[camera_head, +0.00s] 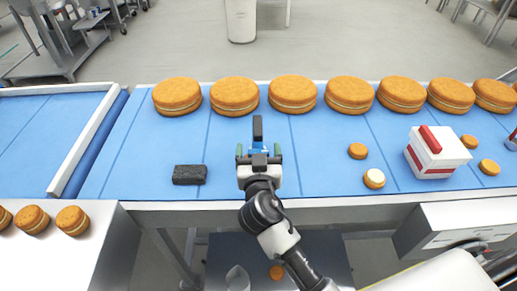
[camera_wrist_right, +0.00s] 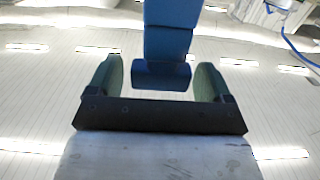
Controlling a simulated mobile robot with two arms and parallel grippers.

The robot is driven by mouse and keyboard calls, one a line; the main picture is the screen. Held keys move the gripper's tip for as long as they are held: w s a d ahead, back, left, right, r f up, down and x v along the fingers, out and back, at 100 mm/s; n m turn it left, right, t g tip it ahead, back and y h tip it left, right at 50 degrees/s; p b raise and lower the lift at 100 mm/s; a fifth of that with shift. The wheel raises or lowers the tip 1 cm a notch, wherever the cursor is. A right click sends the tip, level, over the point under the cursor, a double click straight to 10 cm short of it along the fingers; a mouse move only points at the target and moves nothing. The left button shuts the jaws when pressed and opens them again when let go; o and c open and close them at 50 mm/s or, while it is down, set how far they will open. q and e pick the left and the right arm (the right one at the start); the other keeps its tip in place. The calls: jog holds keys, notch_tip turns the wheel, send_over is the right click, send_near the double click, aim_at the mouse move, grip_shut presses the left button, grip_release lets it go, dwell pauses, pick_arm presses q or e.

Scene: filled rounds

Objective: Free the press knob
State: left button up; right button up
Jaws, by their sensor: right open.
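My right gripper (camera_head: 258,152) is over the near part of the blue belt, with its green fingers spread. In the right wrist view the fingers (camera_wrist_right: 164,85) are open, with a blue part (camera_wrist_right: 161,75) between them. I take this blue part for the press knob. It has a stem from the top edge and a rounded end, with gaps to both fingers. In the head view only a little blue (camera_head: 259,151) shows between the fingers; the gripper hides most of it. A dark upright piece (camera_head: 257,128) stands just beyond. My left gripper is not in view.
A black block (camera_head: 189,175) lies left of the gripper. Several large filled rounds (camera_head: 234,96) line the belt's far side. At right are a white box with a red top strip (camera_head: 437,155) and small rounds (camera_head: 357,151). Belt between block and gripper is clear.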

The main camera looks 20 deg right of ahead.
jog(key=c, duration=0.9)
jog(key=shift+r+n+y+p, duration=0.15)
jog(key=shift+n+y+p, duration=0.55)
jog(key=shift+y, duration=0.5)
jog(key=n+y+p, duration=0.1)
jog(key=n+y, duration=0.1)
jog(key=shift+t+y, duration=0.3)
jog(key=shift+n+y+p, duration=0.55)
jog(key=shift+n+y, duration=0.05)
jog(key=shift+y, duration=0.5)
jog(key=o, duration=0.9)
